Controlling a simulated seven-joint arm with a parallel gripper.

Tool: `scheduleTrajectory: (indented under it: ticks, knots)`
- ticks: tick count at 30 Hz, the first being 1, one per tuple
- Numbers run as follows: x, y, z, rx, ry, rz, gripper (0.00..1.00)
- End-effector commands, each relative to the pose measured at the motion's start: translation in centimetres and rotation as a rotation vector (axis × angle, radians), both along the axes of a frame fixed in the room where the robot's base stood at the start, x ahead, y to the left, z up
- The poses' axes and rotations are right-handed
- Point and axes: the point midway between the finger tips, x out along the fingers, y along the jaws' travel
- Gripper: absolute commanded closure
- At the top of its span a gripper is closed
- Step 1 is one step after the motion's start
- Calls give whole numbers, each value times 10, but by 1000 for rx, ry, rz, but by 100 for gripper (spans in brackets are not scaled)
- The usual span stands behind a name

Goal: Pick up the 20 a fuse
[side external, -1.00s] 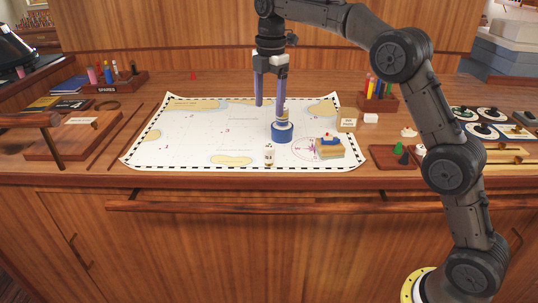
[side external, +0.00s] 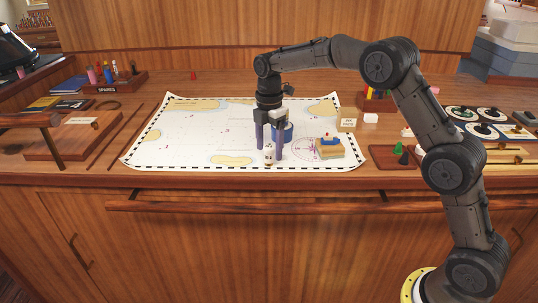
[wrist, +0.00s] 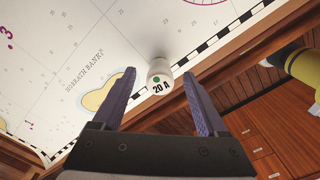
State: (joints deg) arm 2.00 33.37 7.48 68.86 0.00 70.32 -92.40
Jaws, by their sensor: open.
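The 20 A fuse (wrist: 160,76) is a small white cylinder with a green dot and "20 A" printed on it. It stands on the chart near its front border. In the side external view the fuse (side external: 268,155) shows between my fingers, partly hidden by them. My gripper (side external: 268,158) is open, pointing down over the fuse, with one finger on either side. In the wrist view my gripper (wrist: 163,85) has its two purple fingers apart, and the fuse shows between and beyond their tips. I cannot tell whether either finger touches it.
A blue cylinder (side external: 287,132) stands just behind my gripper. A yellowish block with a blue top (side external: 330,148) sits to the right on the chart (side external: 180,145). A brown tray (side external: 385,160) with small pieces lies further right. The chart's left side is clear.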

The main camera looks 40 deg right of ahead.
Motion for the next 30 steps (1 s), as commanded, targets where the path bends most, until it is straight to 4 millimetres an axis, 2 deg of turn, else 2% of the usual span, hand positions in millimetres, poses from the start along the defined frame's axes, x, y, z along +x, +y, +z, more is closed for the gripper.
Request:
scheduleTrajectory:
  ticks: [3, 6, 14, 26, 27, 30]
  knots:
    - [0, 0, -17, 0, 2, 0, 24]
    - [0, 0, -24, 0, 1, 0, 24]
    - [0, 0, -26, 0, 0, 0, 24]
    - [0, 0, -25, 0, -1, 0, 96]
    - [0, 0, -25, 0, -1, 0, 100]
    - [0, 0, -25, 0, -2, 0, 100]
